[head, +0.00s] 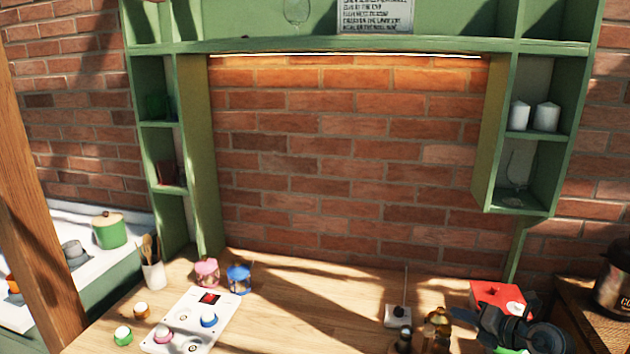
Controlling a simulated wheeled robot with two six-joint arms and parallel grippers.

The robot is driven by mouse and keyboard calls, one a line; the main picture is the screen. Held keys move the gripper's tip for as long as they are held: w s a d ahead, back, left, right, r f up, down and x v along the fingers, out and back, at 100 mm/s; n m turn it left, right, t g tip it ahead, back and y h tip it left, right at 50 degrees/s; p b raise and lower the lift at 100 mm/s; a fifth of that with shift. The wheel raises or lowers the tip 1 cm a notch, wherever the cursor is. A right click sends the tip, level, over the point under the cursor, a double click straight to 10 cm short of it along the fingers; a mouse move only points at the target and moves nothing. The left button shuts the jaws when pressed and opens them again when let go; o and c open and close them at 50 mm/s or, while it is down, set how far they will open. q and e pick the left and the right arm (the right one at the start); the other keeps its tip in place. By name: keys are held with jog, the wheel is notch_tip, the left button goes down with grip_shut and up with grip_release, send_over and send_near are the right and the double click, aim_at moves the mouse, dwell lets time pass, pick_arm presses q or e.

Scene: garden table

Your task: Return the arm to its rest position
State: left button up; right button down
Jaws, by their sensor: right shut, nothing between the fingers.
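My right arm's black gripper (466,316) is at the lower right of the head view, over the right end of the wooden table (290,320). Its fingers point left and are shut with nothing between them. It is in front of a red box (497,296) and close to some amber bottles (437,325); whether it touches them I cannot tell. My left gripper is not in view.
A white panel (182,333) with coloured knobs lies on the left of the table, near pink (206,272) and blue (239,279) jars. A white block (398,316) with a thin rod stands right of centre. Green shelving (350,45) frames the brick wall. The table's middle is clear.

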jog(key=s+a+r+m+t+h, duration=0.1)
jog(key=s+a+r+m+t, duration=0.3)
jog(key=s+r+m+t, duration=0.4)
jog(key=s+d+f+m+t+h, duration=0.2)
jog(key=s+d+f+m+h, duration=0.15)
jog(key=m+h, duration=0.55)
jog(key=s+d+f+m+g+h, duration=0.3)
jog(key=s+f+m+g+h, duration=0.1)
jog(key=s+f+m+g, duration=0.65)
jog(key=s+a+f+m+g+y, duration=0.1)
jog(key=s+a+f+g+y, duration=0.3)
jog(key=s, duration=0.5)
jog(key=s+a+f+m+g+y, duration=0.2)
jog(key=s+a+f+g, duration=0.25)
jog(key=s, duration=0.45)
notch_tip(320, 180, down, 35)
jog(key=s+d+b, duration=0.2)
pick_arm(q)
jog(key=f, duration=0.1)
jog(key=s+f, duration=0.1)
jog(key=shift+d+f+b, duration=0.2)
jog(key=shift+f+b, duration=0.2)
pick_arm(e)
jog(key=s+f+g, duration=0.1)
jog(key=s+f, duration=1.6)
jog(key=f, duration=0.1)
jog(key=shift+s+d+g, duration=0.3)
jog(key=shift+d, duration=0.15)
